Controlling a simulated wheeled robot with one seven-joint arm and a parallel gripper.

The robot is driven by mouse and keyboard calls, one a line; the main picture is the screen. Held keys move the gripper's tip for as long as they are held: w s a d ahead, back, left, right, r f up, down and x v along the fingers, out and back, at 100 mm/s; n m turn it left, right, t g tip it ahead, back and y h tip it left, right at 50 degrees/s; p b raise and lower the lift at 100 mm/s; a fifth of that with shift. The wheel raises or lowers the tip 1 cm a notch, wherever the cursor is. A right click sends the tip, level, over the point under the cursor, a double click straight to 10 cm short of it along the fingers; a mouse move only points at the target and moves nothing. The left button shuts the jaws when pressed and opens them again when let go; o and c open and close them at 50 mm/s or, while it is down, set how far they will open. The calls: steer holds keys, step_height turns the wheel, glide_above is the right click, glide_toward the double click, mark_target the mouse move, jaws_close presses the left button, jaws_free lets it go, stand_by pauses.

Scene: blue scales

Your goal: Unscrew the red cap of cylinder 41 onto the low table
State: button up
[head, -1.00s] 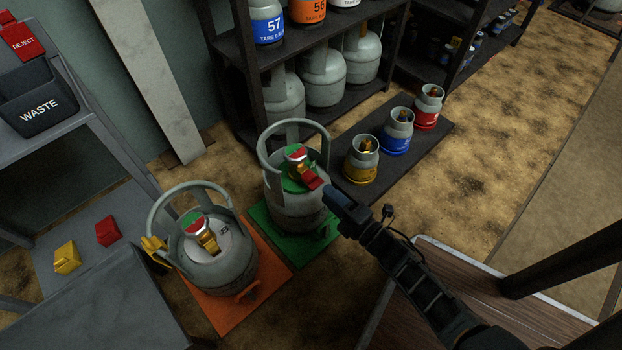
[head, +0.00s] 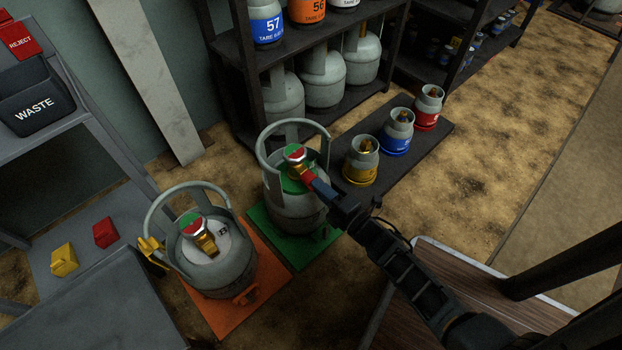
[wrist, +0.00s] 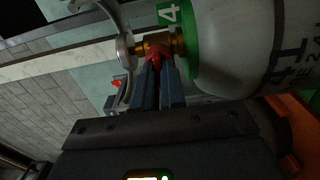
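Cylinder 41 (head: 297,207) is the grey cylinder upright on the green mat; its "41" shows sideways in the wrist view (wrist: 286,62). It has a green collar, a round red-and-green top and a brass valve. The red cap (head: 308,176) is on the valve outlet, facing my arm. It also shows in the wrist view (wrist: 157,50). My gripper (head: 319,186) is at the cap, its two blue fingers on either side of it; whether they press on it I cannot tell. The low table (head: 105,215) at left holds a yellow cap (head: 64,260) and another red cap (head: 105,233).
A second cylinder (head: 217,261) stands on an orange mat left of cylinder 41. Small cylinders (head: 396,135) stand on a dark board at right. A loaded rack (head: 245,95) is behind. A waste bin (head: 38,100) sits on the grey shelf. A wooden table (head: 470,310) is under my arm.

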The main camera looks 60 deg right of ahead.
jaws_close()
steer(key=shift+n+b, duration=0.95)
steer(key=shift+n, duration=0.75)
steer(key=shift+n, duration=1.7)
